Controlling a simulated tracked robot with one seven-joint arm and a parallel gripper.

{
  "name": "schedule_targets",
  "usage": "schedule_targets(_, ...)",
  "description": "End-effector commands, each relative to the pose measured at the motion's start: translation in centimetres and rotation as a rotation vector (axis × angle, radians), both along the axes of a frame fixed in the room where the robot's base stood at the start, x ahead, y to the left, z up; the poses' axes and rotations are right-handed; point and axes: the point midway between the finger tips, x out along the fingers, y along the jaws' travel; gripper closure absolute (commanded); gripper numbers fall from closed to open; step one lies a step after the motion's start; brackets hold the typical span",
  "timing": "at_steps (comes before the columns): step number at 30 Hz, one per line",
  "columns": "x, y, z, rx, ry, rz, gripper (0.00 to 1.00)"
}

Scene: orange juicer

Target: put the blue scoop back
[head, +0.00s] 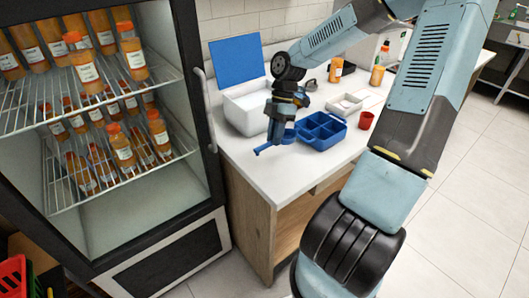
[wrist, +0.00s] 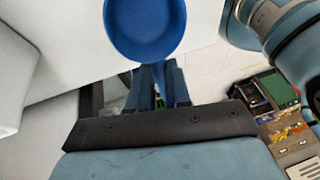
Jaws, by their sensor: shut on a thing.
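My gripper (head: 284,122) is shut on the blue scoop (head: 266,149), left of the middle of the head view. In the wrist view, the scoop's round bowl (wrist: 145,30) lies just beyond my fingertips (wrist: 158,85). In the head view, the scoop shows over the white counter, in front of the white box with a raised blue lid (head: 244,103) and left of the blue divided tray (head: 321,130). My fingers partly hide the scoop. I cannot tell its exact height above the counter.
A red cup (head: 366,120) and a white tray (head: 345,105) stand on the counter (head: 280,178) right of the divided tray. Juice bottles stand farther back. A glass-door fridge (head: 120,150) with bottles borders the left. The counter's near part is clear.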

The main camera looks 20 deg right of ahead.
Motion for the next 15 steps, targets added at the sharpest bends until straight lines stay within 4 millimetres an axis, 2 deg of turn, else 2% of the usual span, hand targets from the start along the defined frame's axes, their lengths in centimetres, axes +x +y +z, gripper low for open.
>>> schedule_targets(6,0.8,2.1,-2.6,0.001,0.002,0.004,1.0)
schedule_targets(15,1.2,3.0,-3.9,0.0,0.001,0.001,1.0)
